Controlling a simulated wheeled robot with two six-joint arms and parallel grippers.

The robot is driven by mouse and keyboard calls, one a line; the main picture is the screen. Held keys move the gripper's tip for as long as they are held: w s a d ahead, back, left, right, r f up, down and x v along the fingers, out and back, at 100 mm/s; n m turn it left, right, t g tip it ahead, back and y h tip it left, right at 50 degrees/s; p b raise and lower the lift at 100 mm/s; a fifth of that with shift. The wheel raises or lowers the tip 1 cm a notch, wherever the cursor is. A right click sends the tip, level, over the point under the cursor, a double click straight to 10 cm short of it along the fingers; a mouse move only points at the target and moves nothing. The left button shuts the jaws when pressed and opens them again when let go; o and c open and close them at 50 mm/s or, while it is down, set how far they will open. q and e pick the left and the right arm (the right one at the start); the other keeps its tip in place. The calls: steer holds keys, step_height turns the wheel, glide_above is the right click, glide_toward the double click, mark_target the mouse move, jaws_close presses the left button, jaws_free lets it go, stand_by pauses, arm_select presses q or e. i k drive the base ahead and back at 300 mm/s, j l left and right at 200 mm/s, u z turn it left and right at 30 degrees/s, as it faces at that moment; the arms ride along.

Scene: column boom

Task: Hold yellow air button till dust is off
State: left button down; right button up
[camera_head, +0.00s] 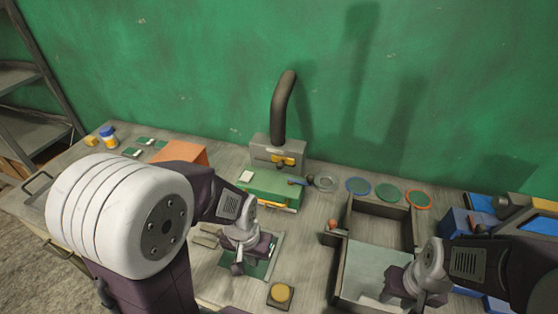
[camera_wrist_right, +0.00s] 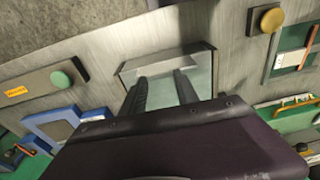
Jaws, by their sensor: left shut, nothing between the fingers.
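The yellow button (camera_head: 280,293) sits on a dark square base at the front of the bench. It also shows at the upper right of the right wrist view (camera_wrist_right: 267,19). My left gripper (camera_head: 239,266) is shut and empty, low over a green board (camera_head: 258,268), left of and behind the button. The arm and gripper hide part of this board. My right gripper (camera_wrist_right: 160,93) has its fingers apart with nothing between them, over a pale plate (camera_wrist_right: 203,72) on the open grey box (camera_head: 372,277). I cannot make out any dust.
A grey unit with a black hose (camera_head: 283,105) stands at the back, behind a green case (camera_head: 270,187). Blue, green and red rings (camera_head: 417,199) lie right of it. Blue bins (camera_head: 467,222) stand far right. A green button (camera_wrist_right: 61,79) shows in the right wrist view.

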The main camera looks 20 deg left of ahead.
mark_target(280, 291)
steer(key=u, duration=0.65)
steer(key=j+z, duration=0.45)
steer(key=k+j+z, duration=0.15)
steer(key=z, duration=0.3)
steer(key=k+j+z, duration=0.15)
steer(key=j+z, duration=0.15)
steer(key=z, duration=0.15)
steer(key=k+j+z, duration=0.2)
steer(key=z, duration=0.25)
